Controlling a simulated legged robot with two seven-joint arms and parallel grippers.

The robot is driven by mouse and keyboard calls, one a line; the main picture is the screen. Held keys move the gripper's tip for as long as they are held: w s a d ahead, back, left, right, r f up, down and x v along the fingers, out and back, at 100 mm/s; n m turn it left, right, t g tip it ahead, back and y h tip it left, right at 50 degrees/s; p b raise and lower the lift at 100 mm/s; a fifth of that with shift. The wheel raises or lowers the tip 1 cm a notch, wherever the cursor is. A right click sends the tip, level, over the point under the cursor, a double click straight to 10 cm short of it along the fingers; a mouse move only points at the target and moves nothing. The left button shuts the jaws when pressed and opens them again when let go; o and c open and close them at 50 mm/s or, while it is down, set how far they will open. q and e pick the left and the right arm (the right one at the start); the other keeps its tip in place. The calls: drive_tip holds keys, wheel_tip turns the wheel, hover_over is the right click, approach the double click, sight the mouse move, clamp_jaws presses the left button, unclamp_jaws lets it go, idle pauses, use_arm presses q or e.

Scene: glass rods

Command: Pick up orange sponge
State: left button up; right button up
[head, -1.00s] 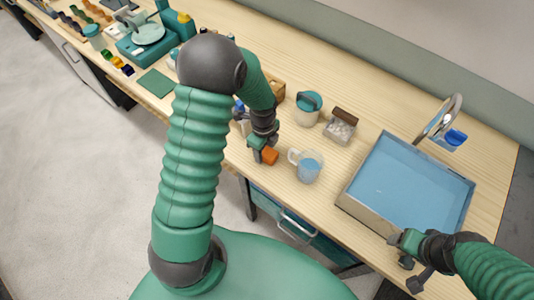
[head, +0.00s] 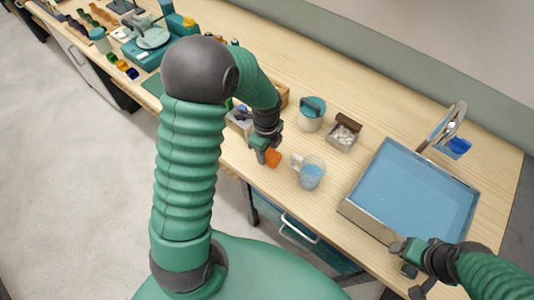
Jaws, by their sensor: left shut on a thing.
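The orange sponge (head: 273,158) is a small block near the middle of the bench, just left of the glass mug. My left gripper (head: 266,154) is shut on the sponge, and its fingers hide part of it. I cannot tell whether the sponge is clear of the bench top. My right gripper (head: 412,270) is at the lower right, by the front corner of the blue-filled basin. Its jaws point left, with a gap between the fingers and nothing seen between them.
The glass mug (head: 311,173) with blue liquid stands close to the sponge. A lidded jar (head: 311,114) and a small box (head: 343,134) stand behind it. The blue-filled basin (head: 412,190) takes up the right of the bench. Bare wood (head: 375,112) lies behind the box.

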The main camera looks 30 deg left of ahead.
use_arm(q)
drive_tip(key=s+d+r+b, duration=0.1)
drive_tip(key=s+d, duration=0.6)
drive_tip(key=s, duration=0.6)
drive_tip(key=shift+d+r, duration=0.15)
drive_tip(key=shift+d, duration=0.25)
